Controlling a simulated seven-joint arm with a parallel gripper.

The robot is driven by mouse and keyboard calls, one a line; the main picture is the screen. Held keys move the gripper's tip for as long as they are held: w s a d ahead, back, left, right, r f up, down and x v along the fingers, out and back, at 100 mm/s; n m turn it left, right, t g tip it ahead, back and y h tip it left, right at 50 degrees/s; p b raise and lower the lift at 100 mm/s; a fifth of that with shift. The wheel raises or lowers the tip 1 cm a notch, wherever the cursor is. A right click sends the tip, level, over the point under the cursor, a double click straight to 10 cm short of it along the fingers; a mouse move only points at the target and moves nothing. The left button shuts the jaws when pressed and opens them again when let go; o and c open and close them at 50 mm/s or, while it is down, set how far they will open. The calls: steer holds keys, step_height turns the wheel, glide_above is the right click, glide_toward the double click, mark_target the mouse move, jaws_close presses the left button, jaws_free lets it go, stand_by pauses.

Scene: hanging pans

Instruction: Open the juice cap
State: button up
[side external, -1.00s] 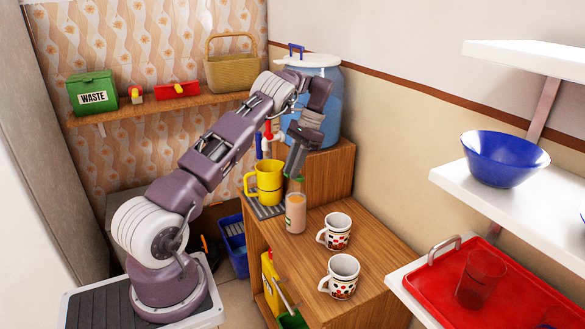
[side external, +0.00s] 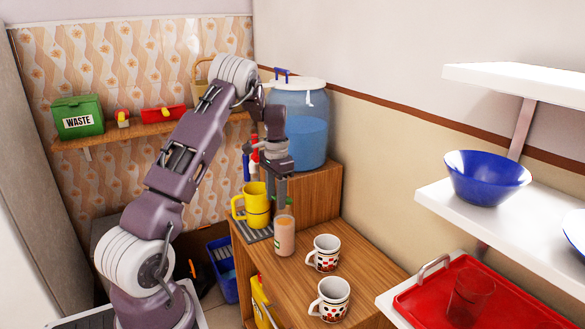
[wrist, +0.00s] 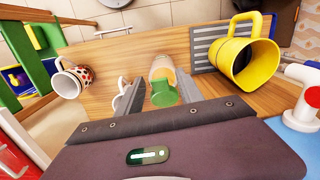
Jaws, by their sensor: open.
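The juice bottle (side external: 285,238), clear with pinkish-orange juice, stands upright near the left edge of the wooden counter. In the wrist view its body (wrist: 161,68) lies beyond a green cap (wrist: 163,93), which faces the camera. My gripper (side external: 279,207) points down right at the bottle's top. In the wrist view the open fingers (wrist: 162,84) stand on either side of the cap and bottle, with nothing gripped. Whether a finger touches the cap cannot be told. The fingers partly cover the bottle's top in the side view.
A yellow mug (side external: 257,207) stands on a grey rack close left of the bottle. Two patterned mugs (side external: 325,254) (side external: 330,298) stand to the right. A blue dispenser (side external: 298,125) with red and blue taps is behind. Shelves with a red tray (side external: 490,315) are at right.

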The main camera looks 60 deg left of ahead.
steer(key=shift+t, duration=0.3)
steer(key=r, duration=0.7)
steer(key=shift+d+r, duration=0.35)
steer(key=shift+r, duration=0.05)
steer(key=s+d+r+t, duration=0.1)
steer(key=d+r, duration=0.3)
steer(key=d, duration=0.4)
steer(key=s+d+r+t, duration=0.1)
steer(key=s+d+r, duration=0.3)
steer(key=d, duration=0.4)
steer(key=s+d+r+t, duration=0.1)
steer(key=s+d+r, duration=0.2)
steer(key=d+r, duration=0.2)
steer(key=d, duration=0.3)
steer(key=shift+s+r, duration=0.15)
steer(key=shift+r, duration=0.25)
steer(key=shift+c, duration=0.2)
